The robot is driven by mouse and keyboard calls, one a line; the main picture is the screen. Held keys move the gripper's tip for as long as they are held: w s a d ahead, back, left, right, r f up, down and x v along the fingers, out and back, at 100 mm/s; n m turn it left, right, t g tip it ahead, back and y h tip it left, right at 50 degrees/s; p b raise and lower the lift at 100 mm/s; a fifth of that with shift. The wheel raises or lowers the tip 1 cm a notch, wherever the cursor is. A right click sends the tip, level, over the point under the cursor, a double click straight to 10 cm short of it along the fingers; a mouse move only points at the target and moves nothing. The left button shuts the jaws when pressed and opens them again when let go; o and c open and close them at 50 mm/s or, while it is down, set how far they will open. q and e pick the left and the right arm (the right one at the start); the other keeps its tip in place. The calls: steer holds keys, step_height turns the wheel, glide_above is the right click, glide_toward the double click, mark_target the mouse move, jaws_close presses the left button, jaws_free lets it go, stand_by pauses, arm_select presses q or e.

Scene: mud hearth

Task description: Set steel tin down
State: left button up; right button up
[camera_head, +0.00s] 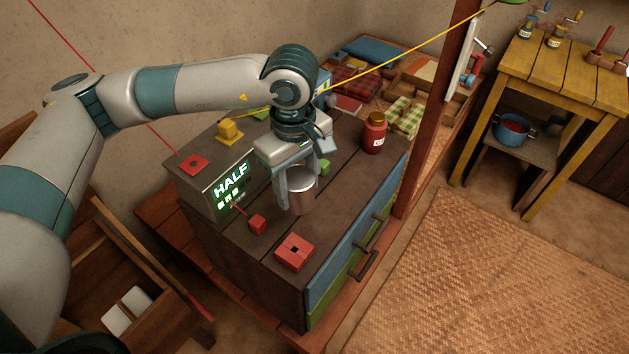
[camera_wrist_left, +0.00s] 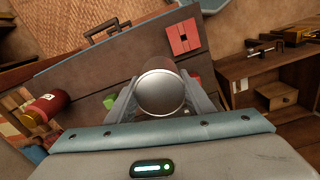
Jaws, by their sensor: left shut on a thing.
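The steel tin (camera_head: 301,191) is a plain silver cylinder, upright over the dark wooden top of the chest (camera_head: 345,190). My left gripper (camera_head: 297,190) reaches down from above and is shut on the tin. In the left wrist view the round top of the tin (camera_wrist_left: 160,93) sits between the two fingers of my left gripper (camera_wrist_left: 162,100). Whether the tin's base touches the wood cannot be told. My right gripper is not in view.
A red block (camera_head: 257,223) and a red square piece (camera_head: 294,252) lie near the tin. A green piece (camera_head: 323,167) is just behind it. A red jar (camera_head: 375,134) stands at the back right. A lit "HALF" sign (camera_head: 231,180) stands left.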

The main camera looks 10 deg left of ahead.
arm_select(q)
steer(key=s+a+f+m, duration=0.1)
steer(key=s+a+m, duration=0.2)
steer(key=a+m, duration=0.4)
steer(key=shift+s+m, duration=0.15)
steer(key=shift+m, duration=1.85)
